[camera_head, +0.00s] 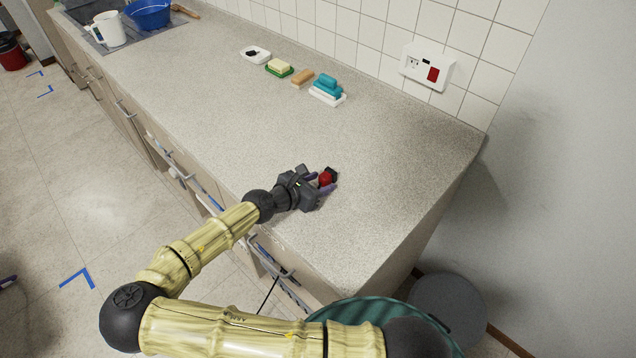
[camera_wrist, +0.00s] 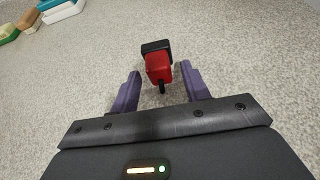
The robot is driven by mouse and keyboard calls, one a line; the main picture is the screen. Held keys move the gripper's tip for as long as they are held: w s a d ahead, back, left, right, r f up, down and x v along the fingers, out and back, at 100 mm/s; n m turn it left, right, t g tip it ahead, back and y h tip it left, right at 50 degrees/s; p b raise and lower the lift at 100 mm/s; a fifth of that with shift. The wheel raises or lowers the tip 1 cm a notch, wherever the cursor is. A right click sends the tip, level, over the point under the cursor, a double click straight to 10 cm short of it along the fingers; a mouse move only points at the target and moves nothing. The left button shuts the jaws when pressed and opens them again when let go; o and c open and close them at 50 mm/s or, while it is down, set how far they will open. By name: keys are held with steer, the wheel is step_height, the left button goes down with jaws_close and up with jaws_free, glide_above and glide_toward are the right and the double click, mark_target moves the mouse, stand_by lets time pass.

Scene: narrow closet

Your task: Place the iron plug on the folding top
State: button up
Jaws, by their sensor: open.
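A small red and black piece, apparently the iron plug (camera_head: 325,178), is at the counter near its front edge. In the wrist view the plug (camera_wrist: 158,67) shows a red block with a black block behind it and a thin black part pointing toward me. My gripper (camera_head: 320,185) is open, its purple fingers on either side of the plug's near end. In the wrist view a gap shows between the plug and each finger of my gripper (camera_wrist: 160,86). I cannot tell whether the plug touches the counter. No separate folding top can be made out.
The speckled counter (camera_head: 400,165) is clear around my gripper. Teal sponges (camera_head: 327,88), a tan bar (camera_head: 302,78) and soap on a green dish (camera_head: 279,68) stand toward the wall. A socket panel (camera_head: 427,66) is on the tiles. A teal round bin (camera_head: 345,311) is below.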

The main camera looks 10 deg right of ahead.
steer(key=b+v, duration=0.1)
steer(key=v, duration=1.1)
steer(key=shift+r, duration=0.15)
